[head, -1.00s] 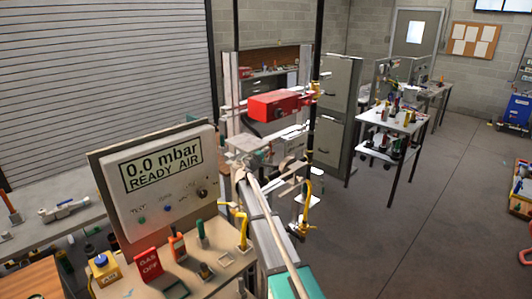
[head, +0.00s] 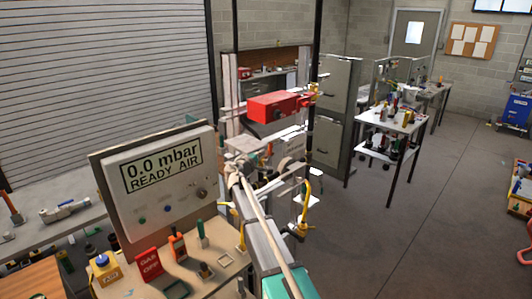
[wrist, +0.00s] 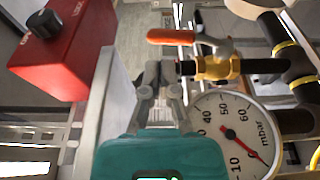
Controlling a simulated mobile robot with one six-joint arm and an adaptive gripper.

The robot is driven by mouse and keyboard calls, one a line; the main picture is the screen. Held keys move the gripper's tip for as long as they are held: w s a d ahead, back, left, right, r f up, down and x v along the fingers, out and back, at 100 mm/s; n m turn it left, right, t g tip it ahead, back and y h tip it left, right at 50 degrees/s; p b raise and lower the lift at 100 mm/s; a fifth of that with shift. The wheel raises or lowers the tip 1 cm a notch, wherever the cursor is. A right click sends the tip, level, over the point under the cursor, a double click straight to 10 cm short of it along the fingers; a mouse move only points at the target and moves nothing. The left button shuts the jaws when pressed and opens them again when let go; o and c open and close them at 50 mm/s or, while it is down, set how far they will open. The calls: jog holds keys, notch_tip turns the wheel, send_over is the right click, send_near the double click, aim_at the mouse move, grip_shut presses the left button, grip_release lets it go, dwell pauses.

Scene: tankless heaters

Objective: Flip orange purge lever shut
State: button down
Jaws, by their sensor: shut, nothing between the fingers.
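The orange lever (wrist: 170,36) is at the top centre of the wrist view, lying sideways in the picture and pointing left from its valve. The brass valve body (wrist: 213,68) sits on a dark pipe. My gripper (wrist: 159,74) is shut and empty, with its fingertips just below the lever in the picture and left of the valve. A strip of background shows between tips and lever; I cannot tell the depth gap. I cannot make out the lever clearly in the head view.
A pressure gauge (wrist: 235,135) and dark pipes stand close at the right of my gripper. A red box (wrist: 65,45) is at the left; it also shows in the head view (head: 278,105). The display panel (head: 160,180) stands left of my arm. Open floor (head: 430,210) lies right.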

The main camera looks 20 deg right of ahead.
jog(key=r+v, duration=0.1)
jog(key=v, duration=0.8)
jog(key=shift+p, duration=0.45)
jog(key=s+d+f+m+g+y+b, duration=0.1)
jog(key=s+d+f+m+g+y, duration=0.2)
jog(key=s+f, duration=0.55)
jog(key=s+d+f+m+g+y+b, duration=0.15)
jog(key=s+f+m+g, duration=0.35)
jog(key=s, duration=0.6)
jog(key=s+a+f+g+y, duration=0.2)
jog(key=s+a+f+y, duration=0.1)
jog(key=s, duration=0.5)
jog(key=s+a+f+m+g+y, duration=0.1)
jog(key=s+a+f+g+y, duration=0.1)
jog(key=s, duration=0.7)
notch_tip(320, 180, down, 3)
jog(key=a+y, duration=0.1)
jog(key=y, duration=0.2)
jog(key=shift+a+g, duration=0.3)
jog(key=shift+g, duration=0.1)
jog(key=shift+a+r, duration=0.1)
